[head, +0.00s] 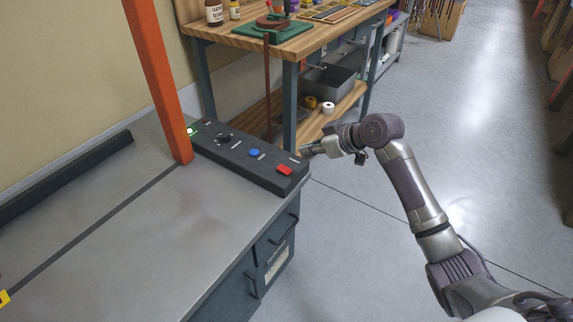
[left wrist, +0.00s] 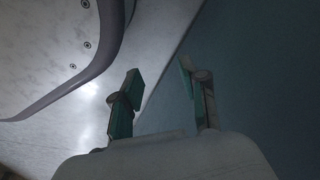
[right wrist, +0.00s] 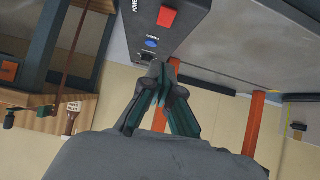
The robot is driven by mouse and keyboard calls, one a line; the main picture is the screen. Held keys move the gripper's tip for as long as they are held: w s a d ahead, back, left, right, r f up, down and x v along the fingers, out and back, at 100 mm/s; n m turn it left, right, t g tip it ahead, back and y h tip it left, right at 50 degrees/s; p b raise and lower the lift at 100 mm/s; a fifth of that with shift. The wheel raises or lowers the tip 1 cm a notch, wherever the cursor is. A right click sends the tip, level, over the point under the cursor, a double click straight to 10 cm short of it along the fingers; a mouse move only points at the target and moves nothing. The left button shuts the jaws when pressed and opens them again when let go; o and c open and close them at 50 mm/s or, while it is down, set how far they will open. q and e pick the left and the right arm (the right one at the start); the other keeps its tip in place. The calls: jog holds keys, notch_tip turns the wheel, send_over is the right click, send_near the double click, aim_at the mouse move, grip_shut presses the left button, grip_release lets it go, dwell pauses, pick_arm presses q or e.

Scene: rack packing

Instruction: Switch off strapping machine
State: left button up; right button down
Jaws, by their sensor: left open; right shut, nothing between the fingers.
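The strapping machine (head: 120,215) has a grey top and an orange arch (head: 155,75). A dark control panel (head: 222,158) lies along its far right edge. On the panel are a red switch (head: 284,170), a blue button (head: 254,153), a black knob (head: 224,139) and a green-lit button (head: 192,131). My right gripper (head: 306,151) is shut and empty, just beyond the panel's red-switch end. In the right wrist view, the red switch (right wrist: 167,16) and blue button (right wrist: 151,43) lie beyond the shut fingertips (right wrist: 160,66). My left gripper (left wrist: 160,82) is open and empty, away from the panel.
A wooden workbench (head: 300,45) stands behind the machine with a green mat, bottles and a lower shelf holding a grey bin (head: 325,86) and tape rolls. Drawers (head: 270,245) with handles are under the machine top. The floor (head: 440,130) on the right is clear.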

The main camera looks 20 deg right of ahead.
jog(key=b, duration=0.1)
send_over(278, 167)
jog(key=s+d, duration=0.2)
jog(key=s, duration=0.1)
notch_tip(278, 167, down, 5)
jog(key=shift+w+d+r, duration=0.1)
jog(key=shift+r, duration=0.05)
jog(key=f, duration=0.2)
jog(key=shift+w+a+f, duration=0.2)
jog(key=shift+w+f, duration=0.1)
jog(key=shift+f+b, duration=0.35)
jog(key=shift+f, duration=0.45)
pick_arm(q)
jog(key=w+r, duration=0.3)
jog(key=r, duration=0.2)
jog(key=shift+w+d+r, duration=0.15)
jog(key=shift+w+d, duration=0.05)
jog(key=shift+w, duration=0.1)
pick_arm(e)
jog(key=shift+w+a+p, duration=0.1)
jog(key=shift+p, duration=0.5)
jog(key=shift+f, duration=0.2)
pick_arm(q)
jog(key=f, duration=0.1)
jog(key=s+f, duration=0.1)
jog(key=shift+s+a+f, duration=0.1)
jog(key=shift+s+f, duration=0.1)
jog(key=shift+f, duration=0.1)
